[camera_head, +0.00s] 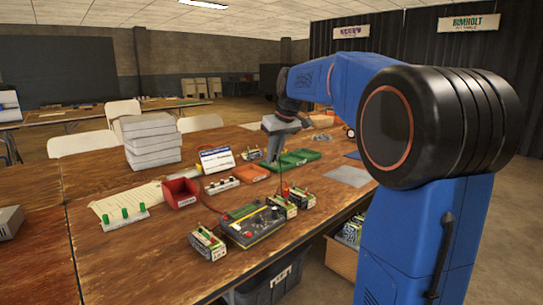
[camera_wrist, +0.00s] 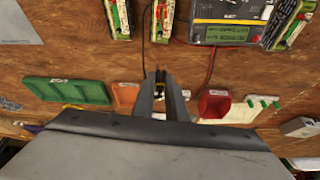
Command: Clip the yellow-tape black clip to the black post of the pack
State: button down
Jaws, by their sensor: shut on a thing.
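My gripper (camera_wrist: 160,76) is shut on a small black clip with yellow tape (camera_wrist: 159,86), seen between the fingers in the wrist view. In the head view my gripper (camera_head: 271,157) points down over the far part of the table, and the clip cannot be made out there. Several similar battery packs stand on the table: one at the near left (camera_head: 208,243), two right of the charger (camera_head: 283,206) (camera_head: 302,198), and one farther back (camera_head: 250,154). I cannot tell which pack is meant, and its black post is too small to identify.
A yellow-edged dark charger (camera_head: 252,225) has red and black leads. A red bin (camera_head: 181,193), orange tray (camera_head: 252,174), green tray (camera_head: 299,157), white strip with green pegs (camera_head: 124,218) and stacked grey boxes (camera_head: 150,140) stand around.

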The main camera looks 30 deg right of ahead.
aim_at(275, 164)
jog(key=shift+w+d+f+n+y, duration=0.1)
jog(key=shift+d+f+n+y, duration=0.15)
jog(key=shift+f+n, duration=0.45)
jog(key=shift+w+d+f+n+y, duration=0.1)
jog(key=shift+d+f+n+y, duration=0.15)
jog(key=shift+f, duration=0.85)
jog(key=shift+f, duration=0.15)
jog(key=shift+f, duration=3.3)
jog(key=shift+f, duration=0.25)
jog(key=c, duration=1.7)
grip_release()
jog(key=shift+o, duration=1.1)
